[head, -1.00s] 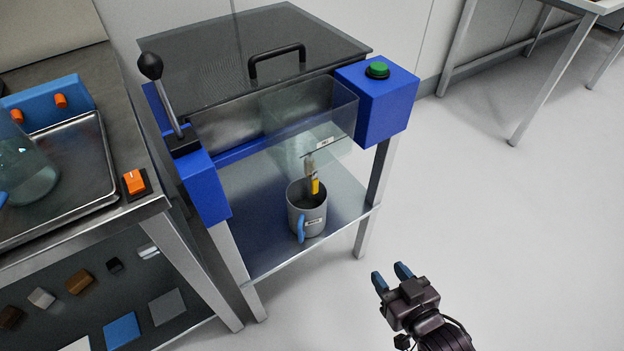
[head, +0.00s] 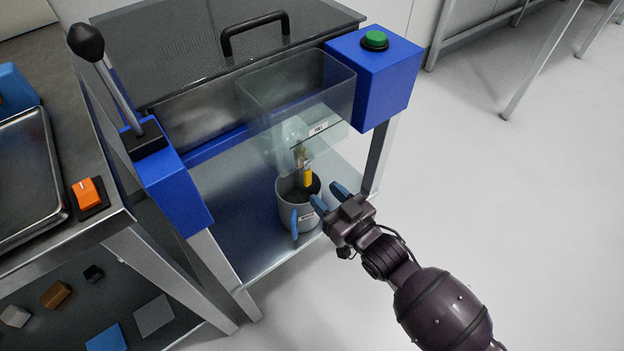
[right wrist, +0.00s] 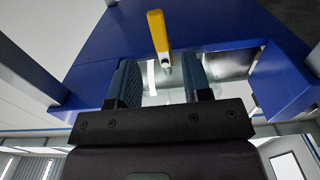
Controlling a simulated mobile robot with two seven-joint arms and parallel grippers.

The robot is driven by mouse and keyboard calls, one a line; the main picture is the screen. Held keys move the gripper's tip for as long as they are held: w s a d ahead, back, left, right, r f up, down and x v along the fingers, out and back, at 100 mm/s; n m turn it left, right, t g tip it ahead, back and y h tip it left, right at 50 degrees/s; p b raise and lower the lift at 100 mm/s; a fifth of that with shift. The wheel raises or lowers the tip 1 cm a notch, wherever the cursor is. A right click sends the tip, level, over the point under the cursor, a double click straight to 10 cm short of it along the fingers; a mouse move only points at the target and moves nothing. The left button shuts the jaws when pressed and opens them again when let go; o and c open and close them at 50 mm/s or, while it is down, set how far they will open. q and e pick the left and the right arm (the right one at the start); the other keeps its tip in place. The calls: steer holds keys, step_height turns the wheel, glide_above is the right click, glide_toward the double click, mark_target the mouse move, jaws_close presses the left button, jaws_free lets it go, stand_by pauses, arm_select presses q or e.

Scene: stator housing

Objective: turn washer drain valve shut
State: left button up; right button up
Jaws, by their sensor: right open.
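The washer's drain valve has a yellow lever handle (head: 307,178) that hangs below the clear tank (head: 300,100), above a grey bucket (head: 298,208). In the right wrist view the yellow handle (right wrist: 158,34) shows ahead of my right gripper, between the lines of its two fingers. My right gripper (head: 330,198) is open and empty, with blue fingertips at the bucket's right side in the head view. Its fingers (right wrist: 160,82) stand apart in the right wrist view, and the handle looks to be beyond them. My left gripper is not in view.
The blue washer frame holds a black-knobbed lever (head: 88,45) on the left and a green button (head: 375,40) on the right. The bucket stands on the lower shelf (head: 240,240). A bench with an orange switch (head: 88,193) is at left. The floor at right is clear.

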mark_target(309, 178)
steer(key=b+x, duration=0.1)
steer(key=x, duration=0.3)
steer(key=shift+w+a+f, duration=0.1)
steer(key=shift+w+f, duration=0.05)
steer(key=shift+w, duration=0.05)
steer(key=shift+w+a, duration=0.25)
steer(key=shift+w, duration=0.15)
steer(key=shift+c, duration=0.4)
jaws_close()
